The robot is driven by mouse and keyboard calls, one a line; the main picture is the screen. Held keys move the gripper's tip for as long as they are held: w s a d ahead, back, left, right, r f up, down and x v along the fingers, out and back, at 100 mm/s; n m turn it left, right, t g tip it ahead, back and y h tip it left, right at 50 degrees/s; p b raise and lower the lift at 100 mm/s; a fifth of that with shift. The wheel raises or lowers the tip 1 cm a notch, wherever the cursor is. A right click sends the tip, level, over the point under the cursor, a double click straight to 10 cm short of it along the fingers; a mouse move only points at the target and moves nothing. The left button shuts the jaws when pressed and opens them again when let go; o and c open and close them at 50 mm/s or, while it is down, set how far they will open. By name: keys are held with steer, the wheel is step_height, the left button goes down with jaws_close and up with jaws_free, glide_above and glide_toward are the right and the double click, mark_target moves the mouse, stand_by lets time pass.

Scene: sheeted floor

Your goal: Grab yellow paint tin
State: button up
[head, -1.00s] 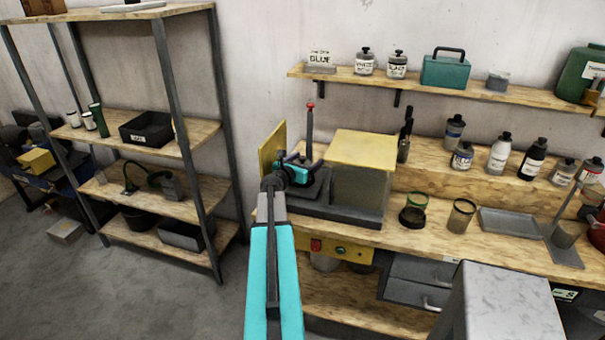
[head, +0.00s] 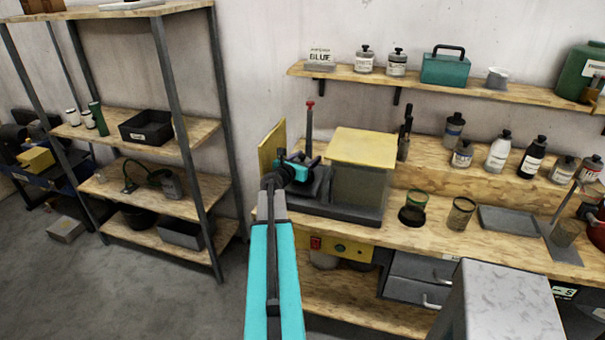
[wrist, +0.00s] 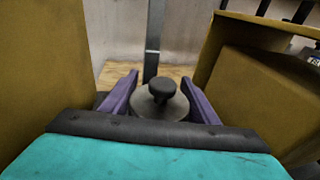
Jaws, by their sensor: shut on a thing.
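My gripper (head: 306,165) is at the machine on the workbench, between an upright yellow panel (head: 270,147) and a box with a yellow top (head: 364,145). In the wrist view its purple fingers (wrist: 160,100) are closed on a grey round thing with a dark knob (wrist: 162,87), which lies between them. The lower part of that thing is hidden by my gripper. I cannot make out a yellow paint tin in either view, and I cannot tell the held thing's side colour.
The yellow panel and box stand close on both sides of my gripper. A red-topped post (head: 309,122) rises just behind it. Jars and bottles (head: 498,150) stand at the right of the bench. A metal shelf unit (head: 165,95) is at the left.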

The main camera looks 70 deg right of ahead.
jaws_close()
steer(key=shift+r, duration=0.2)
steer(key=shift+r+b, duration=0.65)
steer(key=shift+r, duration=0.85)
steer(key=f+b+v, duration=0.2)
steer(key=v, duration=1.3)
steer(key=shift+a, duration=0.3)
steer(key=shift+w+a+p, duration=0.15)
steer(key=shift+a+p, duration=0.05)
steer(key=shift+p, duration=0.25)
steer(key=p+v, duration=0.1)
steer(key=p, duration=0.4)
steer(key=shift+a+f, duration=0.1)
steer(key=shift+a, duration=0.35)
